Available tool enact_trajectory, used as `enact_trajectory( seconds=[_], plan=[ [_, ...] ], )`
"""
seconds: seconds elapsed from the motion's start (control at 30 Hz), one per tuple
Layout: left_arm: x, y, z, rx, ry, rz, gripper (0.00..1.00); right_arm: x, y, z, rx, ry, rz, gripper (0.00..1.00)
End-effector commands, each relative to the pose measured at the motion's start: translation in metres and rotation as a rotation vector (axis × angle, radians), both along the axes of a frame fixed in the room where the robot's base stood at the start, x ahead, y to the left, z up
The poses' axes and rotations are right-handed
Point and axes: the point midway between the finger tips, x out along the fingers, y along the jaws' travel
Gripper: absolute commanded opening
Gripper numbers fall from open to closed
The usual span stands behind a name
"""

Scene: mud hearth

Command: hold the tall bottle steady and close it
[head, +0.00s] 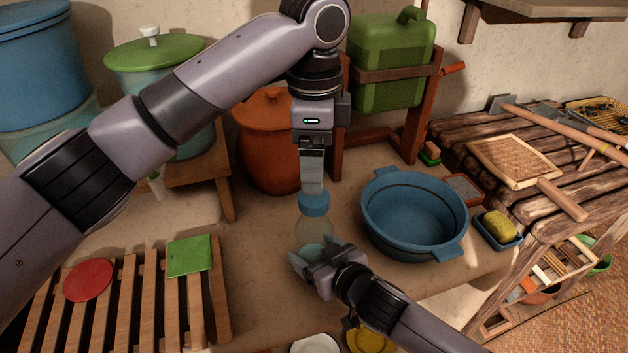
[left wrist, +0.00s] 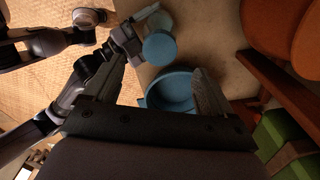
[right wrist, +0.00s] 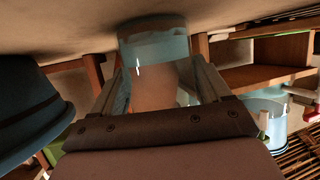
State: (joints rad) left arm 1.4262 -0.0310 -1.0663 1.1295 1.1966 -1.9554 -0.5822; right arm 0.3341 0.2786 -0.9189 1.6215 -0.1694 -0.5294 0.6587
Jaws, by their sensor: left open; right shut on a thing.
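The tall clear bottle (head: 313,232) stands upright at the middle of the ledge, with a blue cap (head: 315,205) at its top. I cannot tell whether the cap is tight. My right gripper (head: 322,258) is shut around the bottle's lower body; the clear bottle also shows between its fingers in the right wrist view (right wrist: 155,70). My left gripper (head: 313,188) points down from above, its fingertips close over the cap. In the left wrist view its fingers are apart, and the cap (left wrist: 160,48) shows ahead beyond the fingertips. Contact is unclear.
A blue basin (head: 377,229) stands close to the right of the bottle. An orange clay pot (head: 262,150) and a green jerrycan (head: 390,65) are behind. A slatted rack (head: 122,300) with a red disc (head: 88,280) and green square (head: 189,256) is at the left.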

Motion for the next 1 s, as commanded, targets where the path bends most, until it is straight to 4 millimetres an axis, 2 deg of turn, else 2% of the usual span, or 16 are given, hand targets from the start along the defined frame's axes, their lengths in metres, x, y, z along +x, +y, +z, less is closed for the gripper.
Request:
enact_trajectory(
  seconds=[0.1, 0.23, 0.4, 0.67, 0.7, 0.77, 1.0],
  plan=[
    [0.0, -0.001, 0.026, -0.002, -0.002, -0.001, 0.84, 0.0, 0.0, 0.0, 0.0, 0.0, 0.0, 0.0],
    [0.0, 0.0, 0.04, 0.001, -0.001, -0.001, 0.84, 0.0, 0.0, 0.0, 0.0, 0.0, 0.0, 0.0],
    [0.0, 0.0, 0.049, 0.001, 0.001, -0.001, 0.84, 0.0, 0.0, 0.0, 0.0, 0.0, 0.0, 0.0],
    [0.0, 0.0, 0.049, 0.0, 0.001, -0.002, 0.84, 0.0, 0.0, 0.0, 0.0, 0.0, 0.0, 0.0],
    [0.0, 0.0, 0.049, 0.0, 0.001, -0.002, 0.84, 0.0, 0.0, 0.0, 0.0, 0.0, 0.0, 0.83],
    [0.0, 0.0, 0.049, 0.0, 0.001, -0.002, 0.84, 0.0, 0.0, 0.0, 0.0, 0.0, 0.0, 1.0],
    [0.0, 0.0, 0.049, 0.0, 0.001, -0.002, 0.84, -0.001, 0.0, 0.0, 0.0, 0.0, 0.0, 1.0]
  ],
)
